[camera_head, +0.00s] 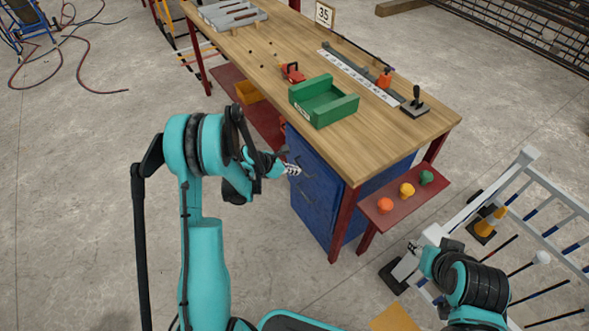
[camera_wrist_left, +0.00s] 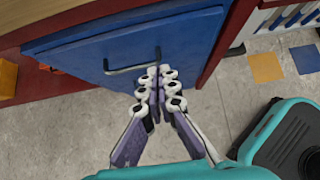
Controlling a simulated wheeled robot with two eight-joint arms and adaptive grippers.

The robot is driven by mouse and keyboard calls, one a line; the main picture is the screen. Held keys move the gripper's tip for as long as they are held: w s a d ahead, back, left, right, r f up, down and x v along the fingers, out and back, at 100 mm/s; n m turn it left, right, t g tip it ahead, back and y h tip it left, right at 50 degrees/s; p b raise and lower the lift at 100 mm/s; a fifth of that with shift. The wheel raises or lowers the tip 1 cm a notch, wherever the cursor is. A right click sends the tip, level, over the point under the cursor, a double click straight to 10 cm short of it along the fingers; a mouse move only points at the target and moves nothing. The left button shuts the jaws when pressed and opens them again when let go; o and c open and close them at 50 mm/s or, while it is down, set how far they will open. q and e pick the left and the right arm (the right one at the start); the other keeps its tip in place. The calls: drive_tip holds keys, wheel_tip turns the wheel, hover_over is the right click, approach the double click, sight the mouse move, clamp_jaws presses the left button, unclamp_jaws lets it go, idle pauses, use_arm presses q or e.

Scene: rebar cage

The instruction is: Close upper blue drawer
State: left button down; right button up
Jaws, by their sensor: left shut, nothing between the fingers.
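The blue drawer cabinet (camera_head: 318,205) stands under the near end of the wooden workbench. Its upper drawer front (camera_wrist_left: 95,65), with a grey bar handle (camera_wrist_left: 125,69), shows in the left wrist view. I cannot tell how far this drawer stands out. My left gripper (camera_head: 293,169) is at the cabinet's upper front. Its fingers (camera_wrist_left: 158,75) are together and empty, just in front of the drawer and beside the handle; contact is unclear. My right gripper (camera_head: 414,246) is at the lower right, away from the cabinet, too small to judge its fingers.
The workbench top (camera_head: 375,145) holds a green bin (camera_head: 325,102) and a black joystick (camera_head: 416,101). A red side shelf (camera_head: 402,207) carries coloured knobs. A white railing (camera_head: 500,185) stands at right. The concrete floor left of the cabinet is mostly clear.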

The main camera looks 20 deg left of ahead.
sight(318, 166)
use_arm(q)
drive_tip(key=b+x, duration=0.1)
drive_tip(key=x, duration=0.2)
drive_tip(key=r+b+x, duration=0.1)
drive_tip(key=x, duration=0.2)
drive_tip(key=w+b+x, duration=0.1)
drive_tip(key=x, duration=0.1)
drive_tip(key=shift+w+d, duration=0.35)
drive_tip(key=shift+d, duration=0.25)
drive_tip(key=shift+w+d, duration=0.25)
drive_tip(key=shift+w, duration=0.1)
drive_tip(key=shift+r, duration=0.1)
drive_tip(key=shift+w+d, duration=0.6)
drive_tip(key=shift+w, duration=0.15)
drive_tip(key=shift+a, duration=0.1)
